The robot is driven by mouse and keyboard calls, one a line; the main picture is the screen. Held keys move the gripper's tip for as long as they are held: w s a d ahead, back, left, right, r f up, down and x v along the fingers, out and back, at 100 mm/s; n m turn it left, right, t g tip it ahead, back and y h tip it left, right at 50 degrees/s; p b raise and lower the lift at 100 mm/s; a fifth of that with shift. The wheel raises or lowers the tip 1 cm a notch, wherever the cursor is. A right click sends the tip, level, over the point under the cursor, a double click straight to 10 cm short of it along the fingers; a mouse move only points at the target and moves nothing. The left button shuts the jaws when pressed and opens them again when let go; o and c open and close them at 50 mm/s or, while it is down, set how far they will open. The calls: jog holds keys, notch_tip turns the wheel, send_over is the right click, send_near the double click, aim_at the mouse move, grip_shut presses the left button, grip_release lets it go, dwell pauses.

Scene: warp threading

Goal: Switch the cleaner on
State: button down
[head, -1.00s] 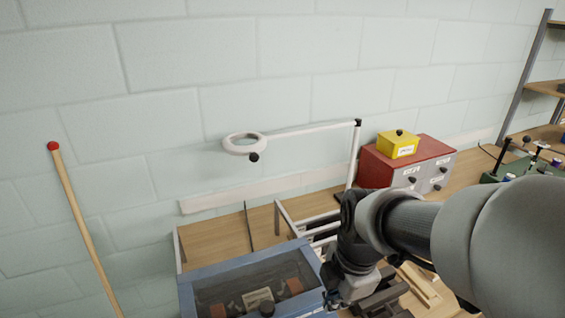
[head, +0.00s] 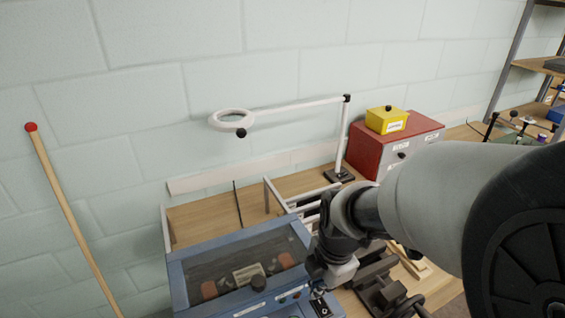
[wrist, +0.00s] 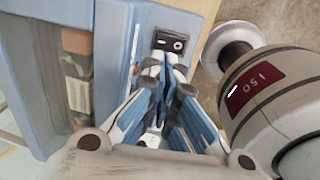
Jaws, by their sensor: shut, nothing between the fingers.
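The cleaner is most likely the blue cabinet (head: 208,262) with a dark clear window, at the bottom of the head view. Its blue side and window edge fill the left of the wrist view (wrist: 112,50). A small black switch plate (wrist: 170,43) with light marks sits just beyond my fingertips in the wrist view. A black plate also shows at the cabinet's right front in the head view (head: 320,307). My gripper (wrist: 160,72) is shut and empty, pointing towards the plate. I cannot tell whether the fingertips touch it.
A white ring lamp (head: 232,119) on a post reaches over the bench. A red drawer box (head: 425,135) carries a yellow box (head: 387,120). A red-topped pole (head: 65,200) leans left.

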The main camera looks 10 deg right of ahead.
aim_at(315, 307)
jog(key=f, duration=0.2)
jog(key=f+b, duration=0.1)
jog(key=f, duration=0.1)
jog(key=w+f+b, duration=0.1)
jog(key=f, duration=0.1)
jog(key=shift+a+f, duration=0.15)
jog(key=shift+f, duration=0.25)
jog(key=shift+w+a+f+g+p, duration=0.15)
jog(key=shift+g+p, duration=0.35)
jog(key=shift+p, duration=0.25)
jog(key=shift+f, duration=0.2)
jog(key=shift+s, duration=0.2)
